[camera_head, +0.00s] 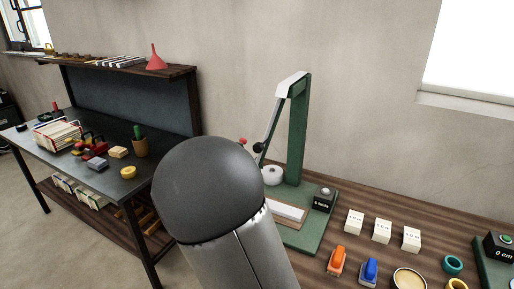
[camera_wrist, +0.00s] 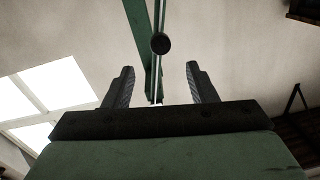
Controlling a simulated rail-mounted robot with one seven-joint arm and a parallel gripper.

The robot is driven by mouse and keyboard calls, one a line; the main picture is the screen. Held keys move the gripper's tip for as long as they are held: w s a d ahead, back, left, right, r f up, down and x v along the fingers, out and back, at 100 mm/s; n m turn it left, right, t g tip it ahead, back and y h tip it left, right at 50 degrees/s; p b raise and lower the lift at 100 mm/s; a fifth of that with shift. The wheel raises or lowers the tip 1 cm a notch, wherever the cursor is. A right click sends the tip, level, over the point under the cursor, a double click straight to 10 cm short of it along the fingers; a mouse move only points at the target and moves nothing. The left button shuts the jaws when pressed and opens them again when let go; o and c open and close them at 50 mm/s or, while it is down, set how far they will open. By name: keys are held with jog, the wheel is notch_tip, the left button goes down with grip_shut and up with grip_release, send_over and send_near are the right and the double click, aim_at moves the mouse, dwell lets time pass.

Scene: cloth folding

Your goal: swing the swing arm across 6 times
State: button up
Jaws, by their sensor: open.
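The green stand (camera_head: 297,135) rises from a green base on the wooden bench, with a white cap on top. Its swing arm (camera_head: 271,124) is a thin grey rod that hangs from the top, slanting down to the left, with a black knob (camera_head: 258,147). In the wrist view the knob (camera_wrist: 160,43) shows above and between the fingertips, in front of the rod and green post. My gripper (camera_wrist: 160,66) is open with nothing between its fingers. Whether the knob is within reach of the fingers I cannot tell. My arm hides the gripper in the head view.
A dark table (camera_head: 107,180) with clutter is at left.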

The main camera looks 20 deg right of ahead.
aim_at(263, 143)
jog(key=p+x, duration=0.1)
jog(key=x, duration=1)
jog(key=shift+p, duration=0.3)
grip_shut()
